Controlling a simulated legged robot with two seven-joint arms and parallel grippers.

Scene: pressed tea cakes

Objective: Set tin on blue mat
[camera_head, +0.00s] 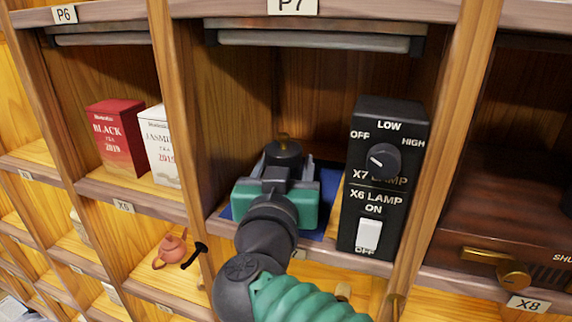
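The dark tin (283,148) has a round lid with a brass knob and is in the cubby labelled P7. My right gripper (285,168), with a green body, reaches in from below, and its grey fingers flank the tin on both sides. Whether they press on it cannot be seen. The blue mat (328,190) lies on the cubby floor, showing to the right of the gripper and a little at its left. The tin's lower part is hidden behind the gripper, so I cannot tell whether it touches the mat. My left gripper is not in view.
A black lamp switch box (382,180) with a dial and white rocker stands close to the right of the mat. A wooden divider (183,120) bounds the left side. Red (118,138) and white (160,145) tea boxes stand in the cubby labelled P6. A grey bar (315,41) hangs across the top.

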